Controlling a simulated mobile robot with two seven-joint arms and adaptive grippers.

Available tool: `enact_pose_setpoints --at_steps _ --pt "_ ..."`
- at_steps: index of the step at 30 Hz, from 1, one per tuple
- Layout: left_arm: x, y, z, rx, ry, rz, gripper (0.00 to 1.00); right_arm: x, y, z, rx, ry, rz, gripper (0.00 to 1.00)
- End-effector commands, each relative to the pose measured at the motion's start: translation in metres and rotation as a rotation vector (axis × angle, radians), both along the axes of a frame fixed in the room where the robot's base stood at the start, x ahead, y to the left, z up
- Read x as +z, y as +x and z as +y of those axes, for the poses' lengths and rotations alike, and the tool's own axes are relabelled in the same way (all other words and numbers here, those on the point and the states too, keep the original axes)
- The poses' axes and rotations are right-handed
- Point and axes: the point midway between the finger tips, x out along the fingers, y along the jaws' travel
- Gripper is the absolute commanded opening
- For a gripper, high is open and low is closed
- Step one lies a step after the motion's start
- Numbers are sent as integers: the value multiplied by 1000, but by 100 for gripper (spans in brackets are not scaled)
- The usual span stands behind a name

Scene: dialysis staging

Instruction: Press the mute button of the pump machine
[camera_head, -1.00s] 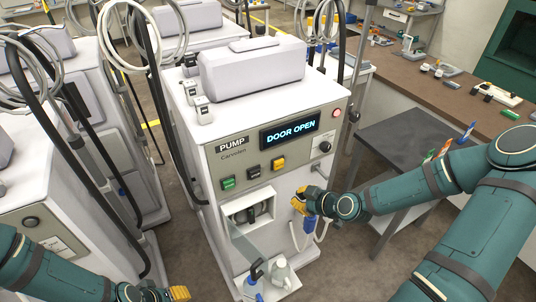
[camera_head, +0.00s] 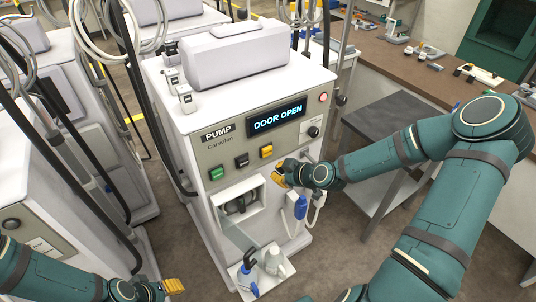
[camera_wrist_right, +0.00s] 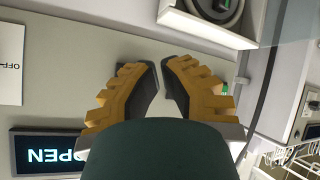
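The pump machine (camera_head: 205,155) stands in the middle of the head view, its lit display (camera_head: 276,117) reading "DOOR OPEN". Its front panel has a green button (camera_head: 216,173), a black button (camera_head: 242,160) and a yellow button (camera_head: 266,152); their small labels are unreadable. My right gripper (camera_head: 278,176) is just below and right of the yellow button. Contact cannot be told. My left gripper (camera_head: 174,286) is low at the left, away from the panel.
A white jug (camera_head: 276,262) stands on the low shelf. Other machines (camera_head: 95,115) crowd the left.

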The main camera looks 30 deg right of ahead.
Motion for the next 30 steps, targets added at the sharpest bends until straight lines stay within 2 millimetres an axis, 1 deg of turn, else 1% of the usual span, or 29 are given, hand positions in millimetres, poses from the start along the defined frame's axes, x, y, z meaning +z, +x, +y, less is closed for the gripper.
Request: enact_pose_setpoints --at_steps 1,6,12,23,24,25,30 --pt "-3 0 0 0 1 0 47 -1 8 2 3 -1 -2 0" --pt "-12 0 0 0 2 0 47 -1 27 3 3 -1 -2 0" --pt "-17 1 -1 1 3 0 47 0 39 4 1 1 0 0" --pt "-17 1 -1 0 3 1 47 1 42 4 -1 1 0 0" --pt "-17 0 -1 0 3 1 47 1 42 4 -1 1 0 2" --pt "-17 0 -1 0 3 1 47 1 42 4 0 1 -1 0" --pt "-17 0 -1 0 3 1 47 1 42 4 0 0 -1 0"
